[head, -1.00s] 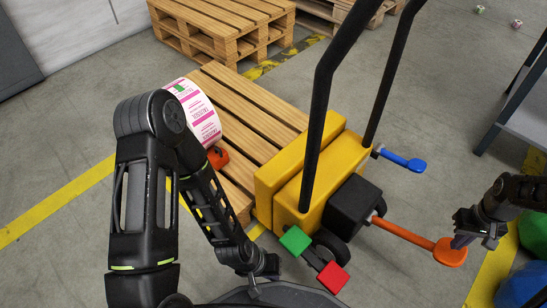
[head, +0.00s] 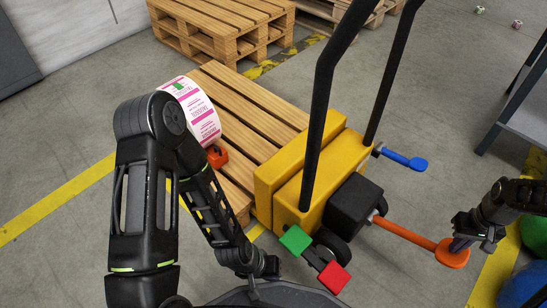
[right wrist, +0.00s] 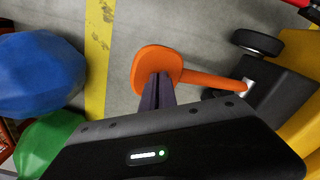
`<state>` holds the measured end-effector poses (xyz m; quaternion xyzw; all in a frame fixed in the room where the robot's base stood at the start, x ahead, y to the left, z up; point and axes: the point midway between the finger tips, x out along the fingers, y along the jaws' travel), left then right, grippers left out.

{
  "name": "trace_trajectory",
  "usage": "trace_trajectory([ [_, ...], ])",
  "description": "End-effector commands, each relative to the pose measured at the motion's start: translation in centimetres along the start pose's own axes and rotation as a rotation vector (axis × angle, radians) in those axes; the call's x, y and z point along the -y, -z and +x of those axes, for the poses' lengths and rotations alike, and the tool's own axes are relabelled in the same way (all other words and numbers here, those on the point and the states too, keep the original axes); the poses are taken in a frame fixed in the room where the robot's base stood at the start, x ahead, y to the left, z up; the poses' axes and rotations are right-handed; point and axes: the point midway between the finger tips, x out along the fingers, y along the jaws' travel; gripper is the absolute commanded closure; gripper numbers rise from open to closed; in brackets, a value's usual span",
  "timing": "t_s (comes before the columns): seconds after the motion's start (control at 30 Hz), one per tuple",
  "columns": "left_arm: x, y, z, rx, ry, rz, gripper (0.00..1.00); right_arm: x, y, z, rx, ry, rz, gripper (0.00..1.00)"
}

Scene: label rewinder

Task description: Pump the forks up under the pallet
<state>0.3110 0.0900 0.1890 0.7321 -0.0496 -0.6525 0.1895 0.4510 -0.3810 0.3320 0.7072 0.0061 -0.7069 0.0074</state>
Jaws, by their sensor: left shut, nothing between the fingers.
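A yellow pallet truck (head: 325,177) with black handle bars stands against a wooden pallet (head: 257,112); its forks are hidden. An orange pedal lever (head: 405,236) sticks out from the truck towards the right and ends in a round paddle, also seen in the right wrist view (right wrist: 158,66). My right gripper (head: 458,244) is at that paddle. In the right wrist view its fingers (right wrist: 157,92) are together and overlap the paddle's near edge; whether they press on it I cannot tell. My left gripper (head: 255,288) is shut and empty near the bottom centre, left of the truck's pedals.
A white and pink label roll (head: 196,110) and an orange block (head: 217,156) are on the pallet. A blue lever (head: 404,160), a green pedal (head: 295,240) and a red pedal (head: 334,277) project from the truck. Stacked pallets (head: 222,35) stand behind. A grey table (head: 528,118) is at right.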

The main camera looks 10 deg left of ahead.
Motion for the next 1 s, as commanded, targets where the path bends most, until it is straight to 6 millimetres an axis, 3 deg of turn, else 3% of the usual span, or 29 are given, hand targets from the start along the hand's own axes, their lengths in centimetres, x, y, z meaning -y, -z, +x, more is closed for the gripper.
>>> trace_trajectory([
  [0.37,1.6,-0.3,4.3,-0.001,0.0,0.0,1.0,0.3,0.1,6.8,-0.001,0.004,-0.003,1.0],
  [0.67,1.6,-0.6,4.2,0.005,0.0,0.002,1.0,0.4,0.0,11.4,0.001,0.006,-0.004,1.0],
  [1.0,1.3,0.3,3.3,0.007,-0.012,-0.002,1.0,0.1,0.2,11.0,-0.006,0.001,-0.001,1.0],
])
